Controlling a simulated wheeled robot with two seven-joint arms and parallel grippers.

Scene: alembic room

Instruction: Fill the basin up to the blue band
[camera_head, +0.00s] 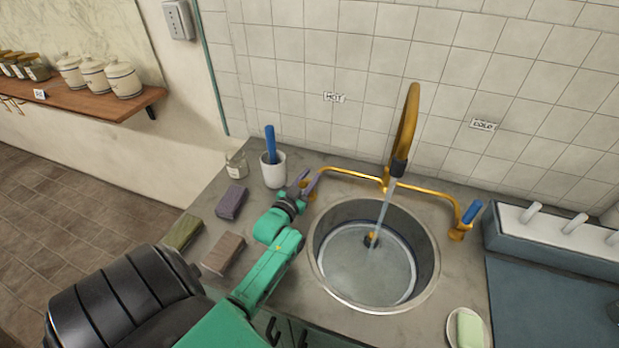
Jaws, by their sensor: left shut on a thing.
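The round steel basin (432,262) is set into the grey counter and holds clear water (365,275). A thin blue band (352,223) shows on its inner wall, just above the water at the far side. A stream (387,208) runs from the brass spout (408,115) into the basin. The cold tap's blue handle (472,211) stands at the right end of the brass pipe. My left gripper (306,184) is shut at the pipe's left end, under the HOT label, on what seems the hot tap handle, mostly hidden by the fingers. My right gripper is out of view.
A white cup (273,173) with a blue-handled tool and a glass jar (237,164) stand behind my left arm. Several soap-like blocks (232,202) lie left of it. A soap dish (453,325) sits right of the basin. A rack (550,245) stands at the far right.

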